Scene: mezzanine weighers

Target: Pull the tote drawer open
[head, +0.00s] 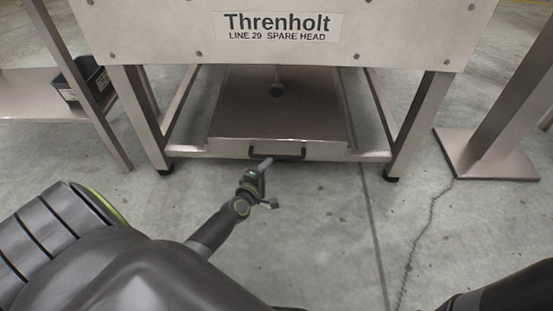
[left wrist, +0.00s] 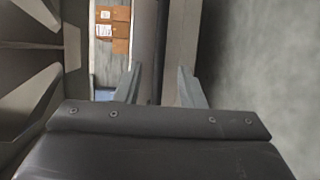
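The tote drawer (head: 235,148) is a wide, shallow grey metal tray low under the Threnholt machine. A dark bar handle (head: 290,155) is on its front face. My left gripper (head: 269,182) is in front of the drawer, just below the handle in the head view. One fingertip overlaps the handle's left end in that picture; I cannot tell whether they touch. In the left wrist view the two fingers (left wrist: 160,88) are apart, with a dark vertical strip beyond the gap. I cannot tell if that strip is the handle. My right gripper is out of view.
The machine's legs (head: 413,125) stand either side of the drawer. A metal post with a floor plate (head: 487,154) is at right, and a low shelf (head: 30,95) with a black bin (head: 92,75) at left. Brown boxes (left wrist: 112,30) show in the wrist view. The floor before the drawer is clear.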

